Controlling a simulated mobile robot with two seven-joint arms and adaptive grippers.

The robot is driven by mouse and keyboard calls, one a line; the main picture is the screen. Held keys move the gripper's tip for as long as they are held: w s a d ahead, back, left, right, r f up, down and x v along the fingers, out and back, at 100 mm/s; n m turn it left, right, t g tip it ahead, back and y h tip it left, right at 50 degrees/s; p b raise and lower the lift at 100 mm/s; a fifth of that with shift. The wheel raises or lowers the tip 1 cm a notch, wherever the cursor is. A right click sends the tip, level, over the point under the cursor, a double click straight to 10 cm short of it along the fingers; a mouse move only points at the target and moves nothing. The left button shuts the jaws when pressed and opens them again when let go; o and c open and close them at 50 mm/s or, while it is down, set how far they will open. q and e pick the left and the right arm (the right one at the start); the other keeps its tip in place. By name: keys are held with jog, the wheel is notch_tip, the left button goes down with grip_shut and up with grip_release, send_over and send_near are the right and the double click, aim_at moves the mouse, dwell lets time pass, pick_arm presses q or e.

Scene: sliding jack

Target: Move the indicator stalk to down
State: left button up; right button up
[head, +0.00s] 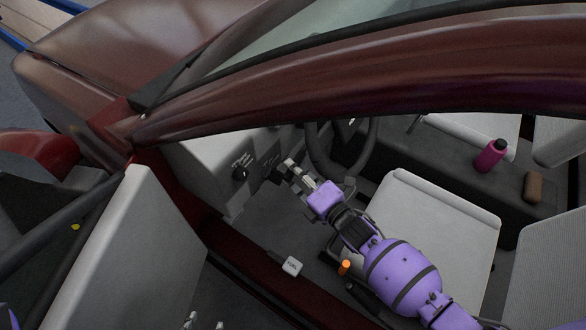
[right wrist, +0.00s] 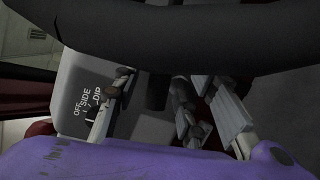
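A dark stalk, seemingly the indicator stalk (right wrist: 157,92), shows between the fingers of my right gripper (right wrist: 150,105) in the right wrist view. The fingers stand apart and I see no clear contact. In the head view my right gripper (head: 283,172) reaches in beside the dark steering wheel (head: 313,150), near the dashboard. The stalk is hard to make out there, against dark parts by the fingertips. Two pale fingertips, apart, at the bottom edge of the head view seem to be my left gripper (head: 205,323).
A dashboard panel with a dark knob (head: 240,173) carries OFF, SIDE and DIP markings (right wrist: 88,102). The car's roof frame (head: 400,75) and open door (head: 125,245) border the opening. A pale seat (head: 435,215) lies under my right arm. A magenta bottle (head: 490,156) stands beyond.

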jog(key=shift+x, duration=0.75)
grip_shut()
